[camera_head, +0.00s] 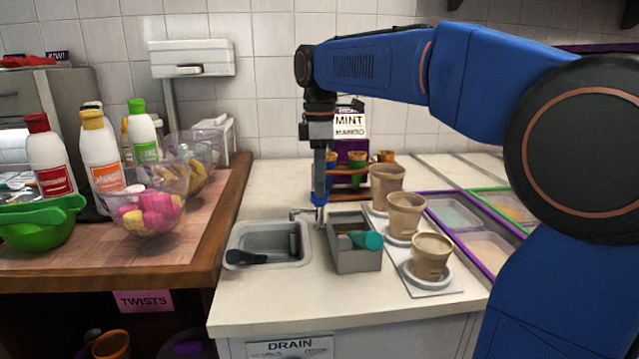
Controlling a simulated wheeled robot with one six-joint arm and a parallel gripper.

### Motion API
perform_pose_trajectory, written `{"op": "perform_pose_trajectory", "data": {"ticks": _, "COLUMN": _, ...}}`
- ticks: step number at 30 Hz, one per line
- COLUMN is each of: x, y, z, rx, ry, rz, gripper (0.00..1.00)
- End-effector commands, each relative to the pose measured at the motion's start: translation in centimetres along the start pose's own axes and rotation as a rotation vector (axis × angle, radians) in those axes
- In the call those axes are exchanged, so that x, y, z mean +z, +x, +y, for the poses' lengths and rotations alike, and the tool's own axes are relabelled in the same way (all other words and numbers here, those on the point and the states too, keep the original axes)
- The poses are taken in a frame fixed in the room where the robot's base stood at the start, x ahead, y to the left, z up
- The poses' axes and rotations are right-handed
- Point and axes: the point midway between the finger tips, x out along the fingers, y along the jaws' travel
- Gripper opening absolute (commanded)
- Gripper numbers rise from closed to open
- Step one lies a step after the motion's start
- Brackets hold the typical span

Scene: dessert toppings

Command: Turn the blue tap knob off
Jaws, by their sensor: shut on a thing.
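My gripper (319,197) points straight down at the back right of the small sink. Its fingers are shut on the small blue tap knob (319,203), of which only a little shows at the fingertips. The metal tap (300,212) stands at the sink's back edge, with its spout to the left of my gripper. The knob's exact turn angle and any water flow are too small to tell. The grey sink (240,258) holds a dark-handled tool (250,257).
A grey metal bin (357,262) with a teal-ended tool stands right of the sink. Several brown cups (432,257) stand on a light tray further right, beside purple-edged trays (462,247). Bottles and bowls (150,205) crowd the wooden counter at left. The front counter strip is clear.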

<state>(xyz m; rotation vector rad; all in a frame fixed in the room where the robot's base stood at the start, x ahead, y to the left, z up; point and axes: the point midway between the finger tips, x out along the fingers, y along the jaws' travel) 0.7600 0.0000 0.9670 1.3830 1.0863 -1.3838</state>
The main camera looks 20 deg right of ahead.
Motion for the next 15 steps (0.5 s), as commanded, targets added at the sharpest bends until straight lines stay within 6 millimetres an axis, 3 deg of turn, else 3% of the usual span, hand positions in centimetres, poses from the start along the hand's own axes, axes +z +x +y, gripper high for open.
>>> {"op": "perform_pose_trajectory", "data": {"ticks": 15, "x": 0.01, "y": -0.04, "z": 0.03, "rx": 0.001, "ry": -0.059, "rz": 0.0, "gripper": 0.0}}
